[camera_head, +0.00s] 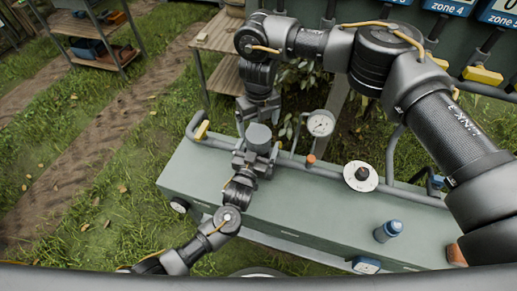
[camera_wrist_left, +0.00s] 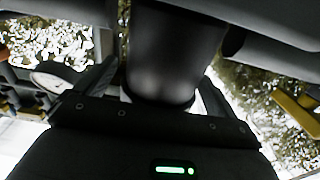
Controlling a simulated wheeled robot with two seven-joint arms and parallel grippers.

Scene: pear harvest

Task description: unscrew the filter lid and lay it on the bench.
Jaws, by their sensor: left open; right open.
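A grey cylinder (camera_head: 258,137), which looks like the filter with its lid on top, stands upright at the left part of the green bench (camera_head: 310,205). My left gripper (camera_head: 252,158) is open at the cylinder's near side, its fingers around or beside it. In the left wrist view a dark rounded body (camera_wrist_left: 165,55) fills the middle, close to the gripper; contact cannot be told. My right gripper (camera_head: 258,108) is open, pointing down just behind the cylinder. The join between lid and filter body is too small to make out.
A pressure gauge (camera_head: 320,123) stands behind the bench's middle. A pipe runs along the back edge.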

